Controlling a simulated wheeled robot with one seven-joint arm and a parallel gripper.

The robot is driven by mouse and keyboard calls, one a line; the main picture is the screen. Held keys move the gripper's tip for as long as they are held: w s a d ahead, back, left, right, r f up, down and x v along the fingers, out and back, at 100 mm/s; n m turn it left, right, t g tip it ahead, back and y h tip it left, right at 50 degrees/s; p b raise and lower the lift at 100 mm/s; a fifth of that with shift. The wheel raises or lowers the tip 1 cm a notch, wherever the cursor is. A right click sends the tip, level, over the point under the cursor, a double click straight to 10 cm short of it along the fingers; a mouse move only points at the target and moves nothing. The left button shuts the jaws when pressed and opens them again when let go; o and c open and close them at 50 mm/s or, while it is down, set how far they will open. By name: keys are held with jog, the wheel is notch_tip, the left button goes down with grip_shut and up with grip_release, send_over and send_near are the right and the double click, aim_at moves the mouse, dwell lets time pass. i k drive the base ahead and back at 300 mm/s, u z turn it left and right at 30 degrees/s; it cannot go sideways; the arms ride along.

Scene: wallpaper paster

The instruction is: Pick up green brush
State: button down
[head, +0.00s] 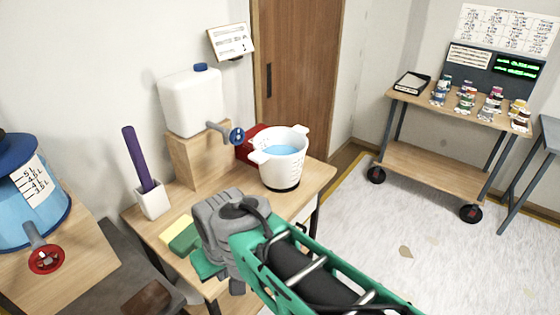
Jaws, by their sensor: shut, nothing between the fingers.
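A green item (204,266) lies at the front edge of the wooden table, partly hidden behind my gripper. It may be the green brush, but its full shape does not show. A yellow and green block (178,230), like a sponge, lies just left of it. My grey gripper (236,286) is over the front of the table, in front of the green item. It is shut and holds nothing. Its fingertips are hard to make out, and I cannot tell whether it touches the item.
On the table (312,182) stand a white bucket (284,170) of blue liquid, a white tank (190,103) with a blue tap on a wooden block, and a white holder (152,203) with a purple stick. A blue container (22,210) stands left.

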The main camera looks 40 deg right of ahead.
aim_at(182, 237)
jog(key=z, duration=0.55)
jog(key=k, duration=1)
jog(key=u, duration=1)
jog(key=i, duration=1)
